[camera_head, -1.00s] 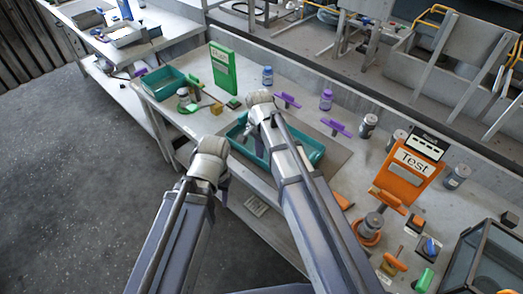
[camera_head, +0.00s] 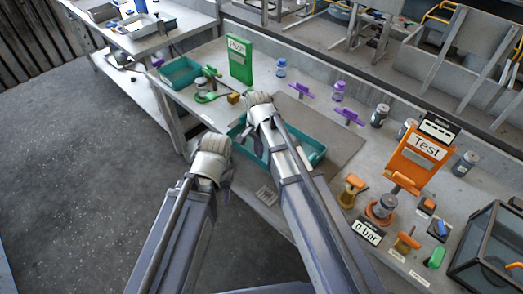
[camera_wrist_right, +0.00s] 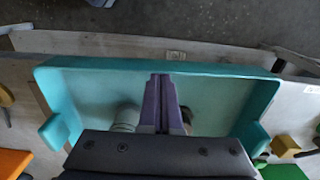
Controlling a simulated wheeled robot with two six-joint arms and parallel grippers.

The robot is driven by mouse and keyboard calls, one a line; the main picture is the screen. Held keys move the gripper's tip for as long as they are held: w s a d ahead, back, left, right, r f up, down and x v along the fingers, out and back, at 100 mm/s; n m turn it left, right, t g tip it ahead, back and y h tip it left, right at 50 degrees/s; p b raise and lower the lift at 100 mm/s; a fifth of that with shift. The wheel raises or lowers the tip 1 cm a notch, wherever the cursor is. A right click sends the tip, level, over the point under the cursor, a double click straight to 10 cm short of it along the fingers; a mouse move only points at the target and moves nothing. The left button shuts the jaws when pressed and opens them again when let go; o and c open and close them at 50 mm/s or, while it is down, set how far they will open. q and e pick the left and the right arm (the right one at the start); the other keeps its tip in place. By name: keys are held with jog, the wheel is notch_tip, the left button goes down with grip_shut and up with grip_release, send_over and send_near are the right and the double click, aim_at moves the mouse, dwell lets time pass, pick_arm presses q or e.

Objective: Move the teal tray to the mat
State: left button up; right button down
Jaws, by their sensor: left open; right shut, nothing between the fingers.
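A teal tray (camera_head: 316,154) lies under my right arm on the worktable, overlapping the front left part of a flat grey-brown mat (camera_head: 340,138). Its middle is hidden by my arm in the head view. In the right wrist view the same tray (camera_wrist_right: 85,100) shows long walls and a block at each end. My right gripper (camera_wrist_right: 162,82) is shut and empty, its purple-grey fingers over the tray's middle; I cannot tell whether they touch it. My left gripper (camera_head: 226,182) is open, in front of the table edge, left of the tray.
A second teal tray (camera_head: 180,73) stands at the table's far left, near a green board (camera_head: 240,60). Purple-handled parts (camera_head: 348,116) and bottles line the back. An orange "Test" board (camera_head: 420,152), orange-handled parts and a glass-sided box (camera_head: 492,245) fill the right.

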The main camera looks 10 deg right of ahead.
jog(key=s+a, duration=0.4)
jog(key=a, duration=0.1)
jog(key=shift+w+d, duration=0.1)
dwell(0.4)
